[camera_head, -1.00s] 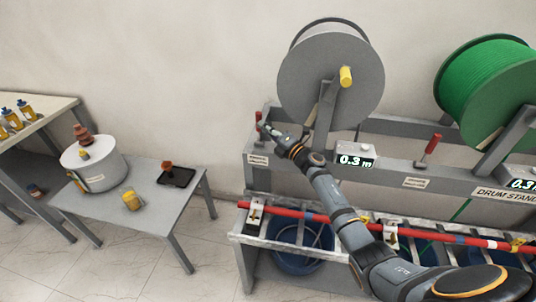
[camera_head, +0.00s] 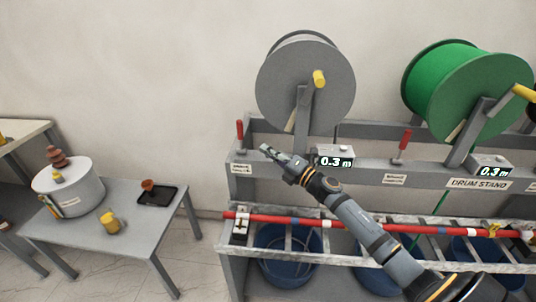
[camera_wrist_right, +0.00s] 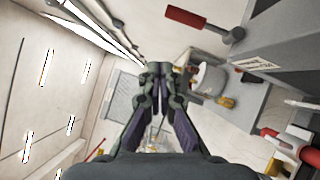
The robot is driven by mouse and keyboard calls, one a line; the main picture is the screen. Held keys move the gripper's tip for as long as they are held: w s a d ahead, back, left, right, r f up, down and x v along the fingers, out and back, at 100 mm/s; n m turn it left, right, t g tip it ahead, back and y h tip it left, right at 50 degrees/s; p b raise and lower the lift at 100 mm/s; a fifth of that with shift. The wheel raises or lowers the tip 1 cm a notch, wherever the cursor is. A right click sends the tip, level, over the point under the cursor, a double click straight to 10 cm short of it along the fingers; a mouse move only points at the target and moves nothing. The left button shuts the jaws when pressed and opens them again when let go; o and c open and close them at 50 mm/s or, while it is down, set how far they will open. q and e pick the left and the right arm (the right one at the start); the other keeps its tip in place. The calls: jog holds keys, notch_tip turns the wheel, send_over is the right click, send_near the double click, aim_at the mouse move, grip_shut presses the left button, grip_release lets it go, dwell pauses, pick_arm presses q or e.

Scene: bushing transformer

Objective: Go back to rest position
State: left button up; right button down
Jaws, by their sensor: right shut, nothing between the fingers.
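My right gripper (camera_head: 266,149) is shut and empty in the head view, in front of the drum stand (camera_head: 365,172). Its tip is just right of a red-handled lever (camera_head: 240,131) and below the grey drum (camera_head: 305,88), apart from both as far as I can tell. In the right wrist view the fingers of my right gripper (camera_wrist_right: 158,70) are together with nothing between them. The same view shows a red lever handle (camera_wrist_right: 186,16) at the top. My left gripper is in neither view.
A green drum (camera_head: 468,85) and a second red lever (camera_head: 403,142) are to the right. A red pole (camera_head: 300,222) runs along the front, above blue bins (camera_head: 288,262). A grey table (camera_head: 135,225) on the left bears a white cylinder (camera_head: 68,188), a yellow piece (camera_head: 110,223) and a black tray (camera_head: 172,196).

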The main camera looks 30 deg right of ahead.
jog(key=shift+w+d+f, duration=0.1)
jog(key=shift+w+d, duration=0.05)
jog(key=shift+m, duration=0.3)
